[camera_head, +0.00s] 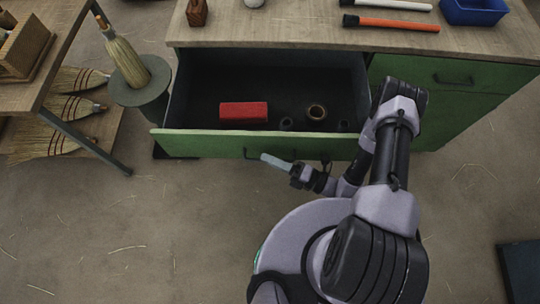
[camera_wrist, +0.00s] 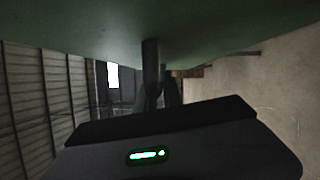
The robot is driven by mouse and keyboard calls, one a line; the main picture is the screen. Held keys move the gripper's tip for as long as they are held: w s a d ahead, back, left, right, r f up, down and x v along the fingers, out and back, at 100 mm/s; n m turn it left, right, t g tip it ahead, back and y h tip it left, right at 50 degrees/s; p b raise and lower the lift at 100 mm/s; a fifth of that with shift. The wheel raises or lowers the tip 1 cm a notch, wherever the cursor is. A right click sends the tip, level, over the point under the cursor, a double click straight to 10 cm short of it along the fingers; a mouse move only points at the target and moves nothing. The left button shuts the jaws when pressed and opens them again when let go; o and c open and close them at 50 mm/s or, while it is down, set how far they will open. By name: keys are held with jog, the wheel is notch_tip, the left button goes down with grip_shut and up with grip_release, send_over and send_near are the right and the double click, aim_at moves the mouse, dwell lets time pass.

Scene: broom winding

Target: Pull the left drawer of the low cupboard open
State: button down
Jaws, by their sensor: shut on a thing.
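The low cupboard (camera_head: 465,105) has green fronts and a wooden top. Its left drawer (camera_head: 200,143) is pulled well out in the head view, with its dark inside showing. The drawer's dark bar handle (camera_head: 248,154) is on the front panel. My gripper (camera_head: 264,157) is at this handle, shut on it. In the wrist view the green front (camera_wrist: 90,35) fills the top and the dark handle (camera_wrist: 150,60) stands at the fingers (camera_wrist: 158,95). The exact contact is hard to see.
The right front with its handle (camera_head: 453,79) is closed. A grey-green round stand (camera_head: 140,90) with a broom (camera_head: 126,62) is close to the drawer's left side. A wooden bench with brooms is further left. The floor in front is clear apart from straw.

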jog(key=c, duration=1.5)
grip_release()
jog(key=shift+d, duration=0.1)
jog(key=p+v, duration=0.1)
jog(key=v, duration=1.6)
jog(key=shift+s+p, duration=0.15)
jog(key=shift+p, duration=0.2)
jog(key=shift+d, duration=0.2)
